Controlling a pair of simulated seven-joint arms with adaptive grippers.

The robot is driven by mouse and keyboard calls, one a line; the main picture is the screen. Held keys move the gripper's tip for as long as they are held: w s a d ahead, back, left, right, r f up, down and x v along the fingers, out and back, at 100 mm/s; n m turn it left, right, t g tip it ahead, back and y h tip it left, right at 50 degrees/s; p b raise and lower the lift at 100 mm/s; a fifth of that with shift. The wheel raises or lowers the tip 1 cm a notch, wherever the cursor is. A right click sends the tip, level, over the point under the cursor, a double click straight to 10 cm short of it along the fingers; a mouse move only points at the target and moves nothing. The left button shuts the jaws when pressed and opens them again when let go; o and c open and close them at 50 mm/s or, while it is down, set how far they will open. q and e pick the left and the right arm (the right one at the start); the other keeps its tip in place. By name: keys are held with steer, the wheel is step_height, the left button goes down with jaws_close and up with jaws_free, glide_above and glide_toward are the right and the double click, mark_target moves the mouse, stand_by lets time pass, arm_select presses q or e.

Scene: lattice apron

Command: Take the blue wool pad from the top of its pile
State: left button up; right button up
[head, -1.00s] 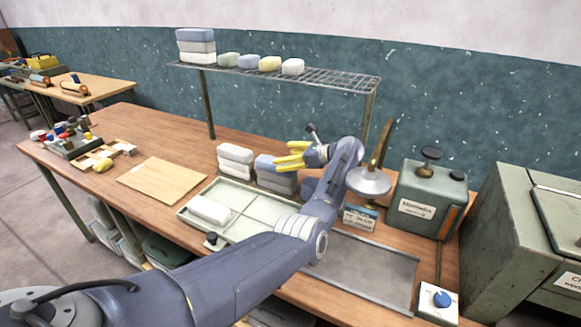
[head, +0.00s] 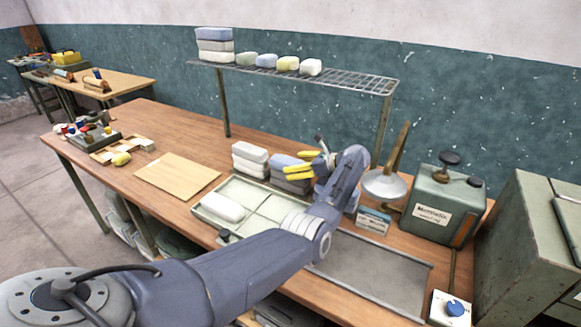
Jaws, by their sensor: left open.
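A blue pad (head: 284,161) lies on top of a short pile of grey pads (head: 291,182) on the bench, just behind the tray. My left gripper (head: 293,163) has its yellow fingers apart at the right side of this blue pad, overlapping it in the picture. I see nothing held between them, and I cannot tell whether they touch the pad. The fingers and wrist hide the pile's right side. My right gripper is not in view.
A pile of white pads (head: 249,160) stands close left of the grey pile. The divided tray (head: 262,221) in front holds one white pad. The wire shelf (head: 345,80) is above and behind. A lamp (head: 385,185) and a small box (head: 373,221) stand right of my wrist.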

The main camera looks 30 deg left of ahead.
arm_select(q)
steer(key=shift+a, duration=0.1)
steer(key=shift+c, duration=0.4)
steer(key=c, duration=1.2)
steer(key=shift+o, duration=0.2)
